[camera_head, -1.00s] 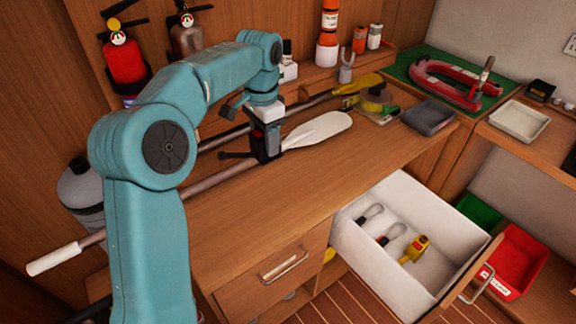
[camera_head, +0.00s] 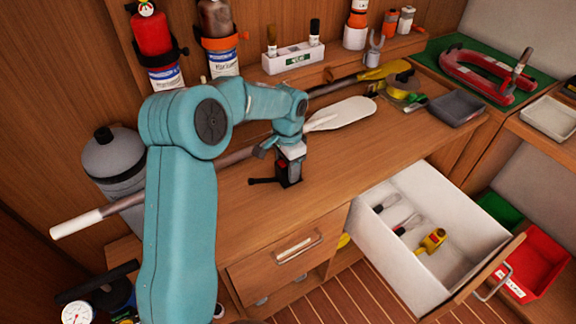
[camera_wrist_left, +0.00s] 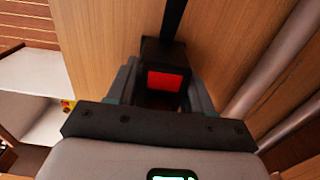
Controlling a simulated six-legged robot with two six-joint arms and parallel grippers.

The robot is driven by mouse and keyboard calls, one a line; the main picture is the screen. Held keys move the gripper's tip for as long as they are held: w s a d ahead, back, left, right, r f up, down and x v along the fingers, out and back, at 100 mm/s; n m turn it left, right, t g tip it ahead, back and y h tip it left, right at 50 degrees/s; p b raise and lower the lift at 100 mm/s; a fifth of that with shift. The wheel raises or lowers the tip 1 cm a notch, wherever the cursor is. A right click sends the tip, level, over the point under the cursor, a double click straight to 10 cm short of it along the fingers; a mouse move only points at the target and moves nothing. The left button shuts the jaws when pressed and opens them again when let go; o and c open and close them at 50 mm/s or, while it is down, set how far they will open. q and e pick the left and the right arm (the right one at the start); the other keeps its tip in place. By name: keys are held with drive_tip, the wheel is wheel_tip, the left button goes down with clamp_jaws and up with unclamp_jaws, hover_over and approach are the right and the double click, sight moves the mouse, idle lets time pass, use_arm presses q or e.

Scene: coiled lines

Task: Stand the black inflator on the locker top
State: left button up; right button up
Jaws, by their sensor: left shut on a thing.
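The black inflator (camera_head: 289,171), a small dark body with a red patch and a thin black arm sticking out to the left, is in my left gripper (camera_head: 290,157). The gripper comes down from above and is shut on its upper part. In the left wrist view the inflator (camera_wrist_left: 166,80) shows between the fingers, its red patch facing the camera. The inflator looks upright over the bare wooden locker top (camera_head: 250,205), in front of the paddle shaft. I cannot tell whether its base touches the wood. My right gripper is not in view.
A white-bladed paddle (camera_head: 345,114) and a yellow-ended pole lie along the back of the top. A grey tray (camera_head: 457,108) is at its right. An open white drawer (camera_head: 385,240) juts out in front. A grey cylinder (camera_head: 112,160) stands at the left.

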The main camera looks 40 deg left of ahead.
use_arm(q)
drive_tip(key=shift+d, duration=0.1)
drive_tip(key=o, duration=1.2)
drive_tip(key=shift+f, duration=0.15)
wheel_tip(320, 180, up, 12)
drive_tip(key=shift+r, duration=0.25)
